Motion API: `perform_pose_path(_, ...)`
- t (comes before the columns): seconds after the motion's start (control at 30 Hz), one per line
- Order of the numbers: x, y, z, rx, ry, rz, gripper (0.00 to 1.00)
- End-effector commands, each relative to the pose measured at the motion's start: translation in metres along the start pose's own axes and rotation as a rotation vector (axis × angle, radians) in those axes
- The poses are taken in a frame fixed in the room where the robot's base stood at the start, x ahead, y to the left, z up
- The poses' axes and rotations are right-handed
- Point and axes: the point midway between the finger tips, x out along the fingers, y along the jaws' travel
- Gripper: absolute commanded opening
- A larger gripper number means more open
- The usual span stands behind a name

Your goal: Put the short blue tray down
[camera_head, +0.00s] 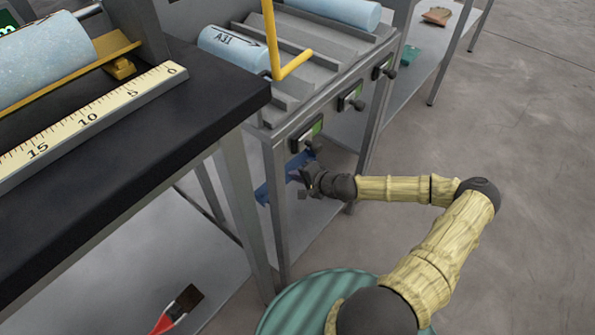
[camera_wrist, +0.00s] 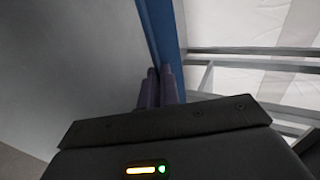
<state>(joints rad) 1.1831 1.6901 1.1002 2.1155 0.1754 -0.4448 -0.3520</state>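The short blue tray (camera_head: 264,191) shows in the head view under the grey rack, partly hidden behind the rack's front leg and my gripper. My gripper (camera_head: 300,171) reaches in from the right at the tray's right end. In the wrist view a blue strip of the tray (camera_wrist: 160,33) runs up from between the two dark fingers of my gripper (camera_wrist: 161,85). The fingers are close together on this strip. The tray looks tilted in the head view. I cannot tell whether it touches the surface below.
The grey rack (camera_head: 290,95) holds light-blue cylinders (camera_head: 234,50) and has knobs along its front. A black-topped table (camera_head: 130,150) with a long ruler (camera_head: 90,118) stands at left. A red-handled tool (camera_head: 176,312) lies on the lower shelf. Open floor (camera_head: 520,150) is at right.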

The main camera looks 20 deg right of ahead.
Motion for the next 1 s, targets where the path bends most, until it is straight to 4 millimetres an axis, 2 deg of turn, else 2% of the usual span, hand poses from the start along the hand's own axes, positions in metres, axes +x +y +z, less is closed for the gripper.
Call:
perform_pose_path(0.03, -0.007, -0.013, -0.002, 0.016, 0.022, -0.002, 0.0)
perform_pose_path(0.53, -0.072, -0.098, -0.045, 0.244, 0.423, -0.003, 0.0)
perform_pose_path(0.7, -0.082, -0.107, -0.051, 0.285, 0.494, -0.002, 0.0)
perform_pose_path(1.0, -0.082, -0.106, -0.052, 0.291, 0.503, -0.002, 0.0)
